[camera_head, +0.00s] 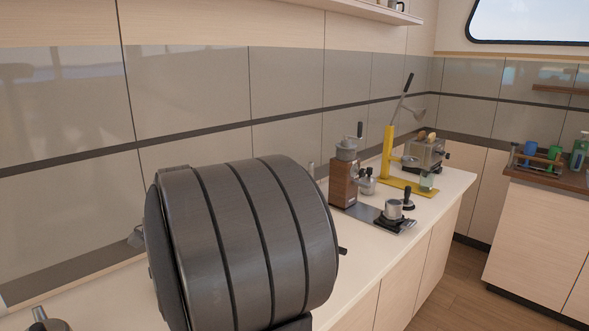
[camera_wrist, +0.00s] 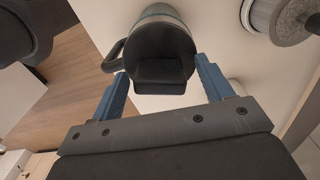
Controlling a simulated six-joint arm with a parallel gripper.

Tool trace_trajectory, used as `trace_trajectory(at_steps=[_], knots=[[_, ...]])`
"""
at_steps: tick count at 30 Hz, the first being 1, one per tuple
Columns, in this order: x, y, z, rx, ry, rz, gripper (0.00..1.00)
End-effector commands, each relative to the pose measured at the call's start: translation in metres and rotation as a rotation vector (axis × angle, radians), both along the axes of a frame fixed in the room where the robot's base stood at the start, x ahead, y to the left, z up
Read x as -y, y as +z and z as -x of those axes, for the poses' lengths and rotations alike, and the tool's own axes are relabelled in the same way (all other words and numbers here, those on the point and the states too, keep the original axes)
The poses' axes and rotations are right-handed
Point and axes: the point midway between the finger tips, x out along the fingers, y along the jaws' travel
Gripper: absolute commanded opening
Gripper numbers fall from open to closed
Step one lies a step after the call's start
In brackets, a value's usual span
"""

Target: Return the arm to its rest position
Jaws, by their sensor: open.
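My gripper (camera_wrist: 162,68) shows in the wrist view with its two blue fingers spread wide apart. A dark round vessel (camera_wrist: 160,40) with a teal rim and a loop handle on its left appears in the gap past the fingertips. A dark block on its near side overlaps it. Clear room shows between each finger and the vessel, and I see no contact. I cannot tell how far beyond the fingertips it is. I cannot make out my gripper in the head view.
The pale counter (camera_head: 448,184) holds a wooden grinder (camera_head: 343,184), a yellow lever press (camera_head: 388,152), a toaster-like metal box (camera_head: 425,152) and a metal cup (camera_head: 394,209). A side counter (camera_head: 540,235) stands at right. The near counter is largely hidden. A grey round object (camera_wrist: 298,20) is at the wrist view's top right.

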Motion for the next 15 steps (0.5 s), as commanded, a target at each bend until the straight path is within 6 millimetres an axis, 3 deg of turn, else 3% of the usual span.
trace_trajectory(at_steps=[15], knots=[[-0.0001, 0.0004, 0.0001, 0.0, 0.411, 0.0, 0.73]])
